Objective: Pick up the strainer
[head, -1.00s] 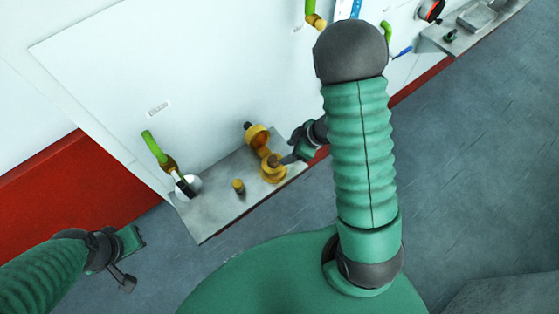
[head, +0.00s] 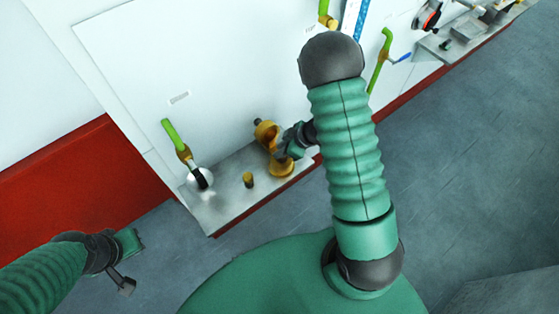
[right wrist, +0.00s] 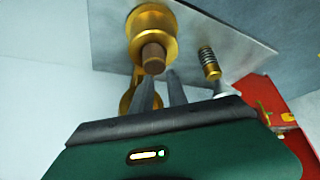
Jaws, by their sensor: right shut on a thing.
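A brass-yellow strainer (head: 266,133) stands on the grey shelf by the white wall in the head view, with a round lower part at the shelf. My right gripper (head: 285,151) is at its middle from the right and is shut on it, covering part of it. In the right wrist view the strainer's round end with a brown tip (right wrist: 152,50) shows beyond the two fingers (right wrist: 160,92), and more brass shows behind them. My left gripper (head: 128,262) is at the lower left, with its fingers apart and empty, away from the shelf.
The grey shelf (head: 225,205) also holds a small brass piece (head: 248,180) and a silvery round thing with a black part (head: 200,178). Another shelf with items (head: 460,40) is at upper right. Open floor lies right.

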